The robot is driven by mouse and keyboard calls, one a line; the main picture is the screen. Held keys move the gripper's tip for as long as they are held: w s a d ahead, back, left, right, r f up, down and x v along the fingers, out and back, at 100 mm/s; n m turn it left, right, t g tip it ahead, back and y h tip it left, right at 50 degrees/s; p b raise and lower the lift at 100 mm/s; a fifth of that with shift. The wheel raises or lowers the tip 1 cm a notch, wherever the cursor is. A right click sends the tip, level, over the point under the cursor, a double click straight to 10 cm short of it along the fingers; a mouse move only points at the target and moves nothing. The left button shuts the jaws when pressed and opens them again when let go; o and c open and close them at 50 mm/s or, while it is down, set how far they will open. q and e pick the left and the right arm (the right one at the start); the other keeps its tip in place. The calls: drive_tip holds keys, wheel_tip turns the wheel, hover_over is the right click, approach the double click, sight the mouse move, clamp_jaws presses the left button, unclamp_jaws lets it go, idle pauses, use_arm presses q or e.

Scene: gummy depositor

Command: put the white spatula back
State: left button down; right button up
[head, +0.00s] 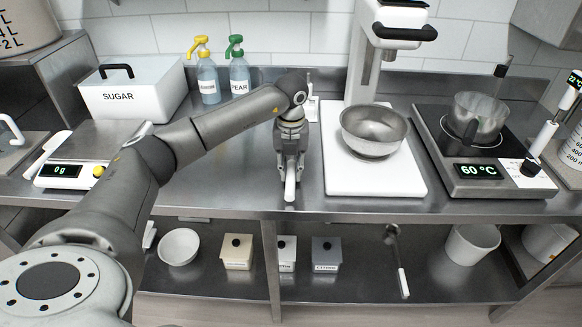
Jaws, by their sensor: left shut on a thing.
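My left gripper (290,170) points down over the steel counter, left of the white mixer base. It is shut on the white spatula (290,187), whose pale end shows below the fingers close to the counter's front edge. The rest of the spatula is hidden by the gripper. I cannot tell whether its end touches the counter. A small white upright item (313,108) stands behind the gripper, partly hidden by my arm. My right gripper is out of view.
A mixer base (350,180) with a steel bowl (373,130) stands right of the gripper. A hot plate (480,180) with a pot (475,118) is farther right. Counter beside the gripper is clear.

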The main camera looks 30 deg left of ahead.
use_arm(q)
drive_tip(key=shift+f, duration=0.5)
drive_tip(key=c, duration=1.2)
unclamp_jaws()
drive_tip(key=shift+r, duration=0.1)
wheel_tip(320, 180, up, 12)
drive_tip(key=shift+s+d, duration=0.15)
